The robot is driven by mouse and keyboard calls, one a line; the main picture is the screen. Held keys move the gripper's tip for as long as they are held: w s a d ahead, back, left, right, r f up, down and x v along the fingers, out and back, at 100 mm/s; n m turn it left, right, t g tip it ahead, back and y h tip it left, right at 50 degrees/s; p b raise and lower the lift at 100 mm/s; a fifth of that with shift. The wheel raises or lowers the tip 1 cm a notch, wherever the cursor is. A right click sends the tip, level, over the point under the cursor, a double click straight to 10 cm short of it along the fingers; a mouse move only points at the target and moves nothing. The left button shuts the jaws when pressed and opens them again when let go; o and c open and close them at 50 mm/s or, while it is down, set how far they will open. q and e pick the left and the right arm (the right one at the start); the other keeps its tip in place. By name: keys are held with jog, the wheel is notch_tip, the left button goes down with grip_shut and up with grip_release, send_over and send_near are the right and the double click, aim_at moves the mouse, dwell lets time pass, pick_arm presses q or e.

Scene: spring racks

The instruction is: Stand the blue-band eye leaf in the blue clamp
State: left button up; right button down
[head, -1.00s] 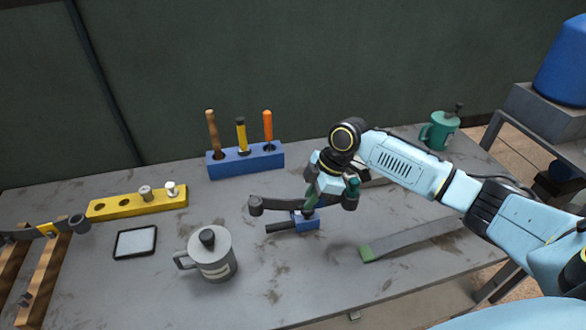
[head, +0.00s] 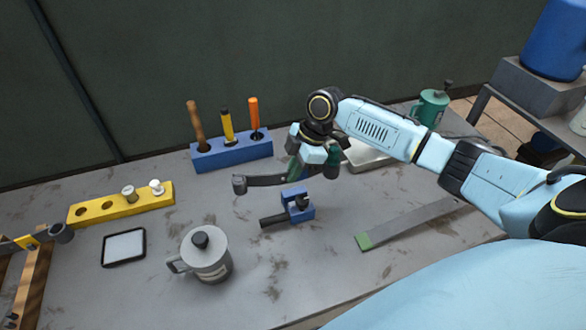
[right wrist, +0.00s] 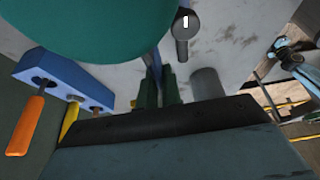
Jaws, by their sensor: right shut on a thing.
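My right gripper (head: 302,170) is shut on a dark, curved leaf (head: 262,181), with its rolled eye (head: 239,184) sticking out to the left. The leaf lies roughly level in the head view, just above and behind the blue clamp (head: 300,207). It looks apart from the clamp. The clamp stands on the table with a dark bar towards the left, and its slot looks empty. In the right wrist view, the green fingers (right wrist: 160,88) are close together with a thin blue strip between them. The fingers hide most of the leaf's band.
A grey mug (head: 206,256) stands front left of the clamp. A blue tool block (head: 232,155) is behind, and a yellow holed block (head: 120,205) is to the left. A green-tipped flat strip (head: 410,222) lies to the right. A wooden rack (head: 35,280) holds a yellow-band leaf.

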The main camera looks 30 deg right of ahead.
jog(key=shift+f+b, duration=0.5)
jog(key=shift+f, duration=0.4)
notch_tip(320, 180, down, 2)
jog(key=shift+f+b, duration=0.1)
jog(key=shift+b, duration=0.65)
pick_arm(q)
jog(key=shift+w+f+b, duration=0.15)
jog(key=shift+w+f, duration=0.05)
jog(key=shift+f, duration=0.5)
jog(key=shift+w+f+b, duration=0.15)
jog(key=shift+f, duration=0.55)
pick_arm(e)
jog(key=shift+f, duration=0.6)
pick_arm(q)
jog(key=shift+r, duration=0.25)
pick_arm(e)
jog(key=shift+f, duration=0.4)
pick_arm(q)
jog(key=shift+f, duration=0.3)
pick_arm(e)
jog(key=shift+f, duration=0.6)
pick_arm(q)
jog(key=shift+r+p, duration=0.75)
jog(key=shift+r, duration=0.1)
pick_arm(e)
jog(key=shift+r, duration=0.75)
pick_arm(q)
jog(key=shift+r, duration=0.25)
